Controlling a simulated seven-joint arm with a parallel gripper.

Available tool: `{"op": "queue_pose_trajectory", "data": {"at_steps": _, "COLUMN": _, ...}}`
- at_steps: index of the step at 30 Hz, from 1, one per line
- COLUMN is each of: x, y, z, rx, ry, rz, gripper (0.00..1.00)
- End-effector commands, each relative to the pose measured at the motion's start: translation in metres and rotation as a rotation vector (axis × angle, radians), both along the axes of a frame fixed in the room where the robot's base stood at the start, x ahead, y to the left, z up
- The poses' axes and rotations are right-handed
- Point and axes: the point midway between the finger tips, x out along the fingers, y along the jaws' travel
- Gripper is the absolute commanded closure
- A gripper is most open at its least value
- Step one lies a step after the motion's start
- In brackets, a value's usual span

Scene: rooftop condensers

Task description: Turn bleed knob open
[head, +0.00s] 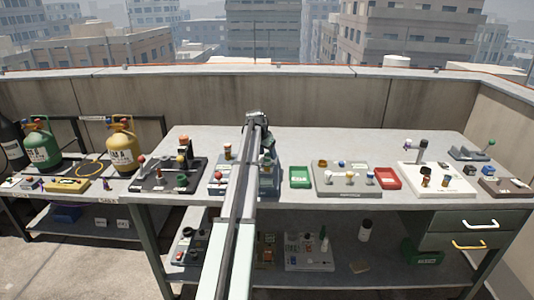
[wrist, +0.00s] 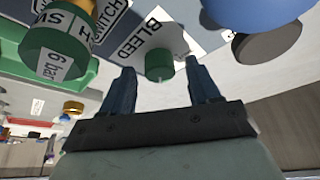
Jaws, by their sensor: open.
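The bleed knob (wrist: 158,64) is a small green round knob in the wrist view, beside a white label plate reading BLEED (wrist: 150,35). My gripper (wrist: 160,72) is open, with its two dark fingers pointing at the knob. The knob shows between the fingertips, one to its left and one to its right, with gaps visible on both sides. I cannot tell whether the tips reach around it in depth. In the head view my arm covers this part of the bench, and the knob and the fingers cannot be made out there.
A larger green knob (wrist: 54,52) marked 6 bar is at the wrist view's upper left, and a blue round part (wrist: 255,12) is at its upper right. In the head view, a green tray (head: 300,184), a red tray (head: 386,184) and a grey valve board (head: 347,193) stand right of my arm.

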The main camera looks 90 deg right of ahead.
Motion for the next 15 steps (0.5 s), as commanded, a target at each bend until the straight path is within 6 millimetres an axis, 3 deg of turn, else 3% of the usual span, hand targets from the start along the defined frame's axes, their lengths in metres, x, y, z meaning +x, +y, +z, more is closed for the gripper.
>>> {"op": "queue_pose_trajectory", "data": {"at_steps": 8, "x": 0.002, "y": 0.003, "z": 0.007, "rx": -0.001, "ry": 0.0, "rz": 0.001, "gripper": 0.39}}
{"op": "queue_pose_trajectory", "data": {"at_steps": 15, "x": 0.01, "y": 0.015, "z": 0.043, "rx": -0.002, "ry": 0.001, "rz": 0.001, "gripper": 0.39}}
